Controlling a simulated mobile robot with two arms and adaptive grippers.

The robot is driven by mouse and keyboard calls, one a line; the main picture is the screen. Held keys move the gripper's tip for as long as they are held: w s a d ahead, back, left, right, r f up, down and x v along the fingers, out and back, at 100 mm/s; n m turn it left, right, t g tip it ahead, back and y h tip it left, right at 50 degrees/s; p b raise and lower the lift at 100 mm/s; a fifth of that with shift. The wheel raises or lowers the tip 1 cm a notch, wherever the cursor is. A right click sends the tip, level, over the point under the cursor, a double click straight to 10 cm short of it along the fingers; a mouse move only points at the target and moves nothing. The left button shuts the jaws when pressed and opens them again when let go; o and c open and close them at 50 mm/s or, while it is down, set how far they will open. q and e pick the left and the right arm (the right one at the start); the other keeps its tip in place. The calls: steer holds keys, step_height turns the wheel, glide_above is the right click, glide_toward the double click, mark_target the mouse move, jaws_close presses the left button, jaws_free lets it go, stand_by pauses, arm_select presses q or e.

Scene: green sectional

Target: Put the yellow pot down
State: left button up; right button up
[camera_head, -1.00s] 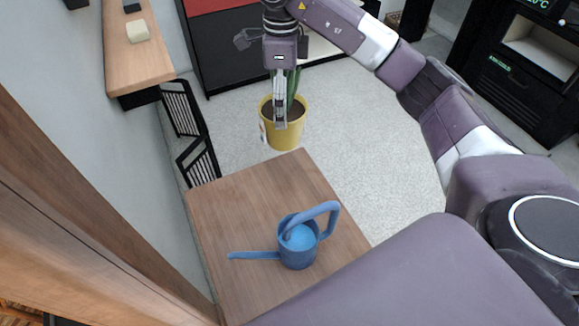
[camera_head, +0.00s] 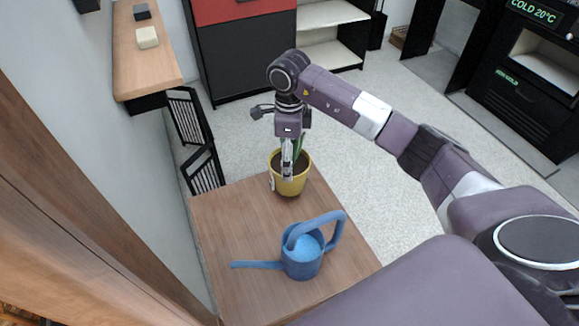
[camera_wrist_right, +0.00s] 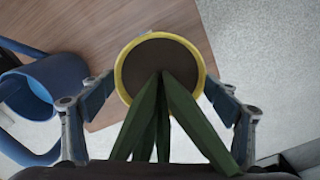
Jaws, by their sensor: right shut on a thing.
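The yellow pot (camera_head: 289,186) holds dark soil and a green plant (camera_wrist_right: 160,125). In the head view it overlaps the far right corner of the wooden table (camera_head: 225,215) and looks upright. I cannot tell whether its base touches the tabletop. My right gripper (camera_head: 287,170) points down and is shut on the pot. In the right wrist view its fingers (camera_wrist_right: 160,95) sit on both sides of the yellow rim, and the pot is partly over the tabletop and partly over the floor. My left gripper is not in view.
A blue watering can (camera_head: 302,262) stands on the near part of the table, its spout pointing left. A wooden wall shelf (camera_head: 147,75) and a black metal rack (camera_head: 195,140) are at the left. Bare tabletop lies left of the pot.

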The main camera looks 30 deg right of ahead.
step_height(320, 180, down, 3)
steer(key=shift+f, duration=0.2)
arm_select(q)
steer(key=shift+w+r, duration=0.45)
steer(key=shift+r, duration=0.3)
arm_select(e)
steer(key=shift+f, duration=0.1)
steer(key=o, duration=2.1)
arm_select(q)
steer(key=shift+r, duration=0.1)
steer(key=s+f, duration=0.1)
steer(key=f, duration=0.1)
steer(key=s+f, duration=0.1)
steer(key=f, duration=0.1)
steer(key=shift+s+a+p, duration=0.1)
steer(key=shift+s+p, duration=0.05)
steer(key=shift+p, duration=0.25)
arm_select(e)
step_height(320, 180, up, 12)
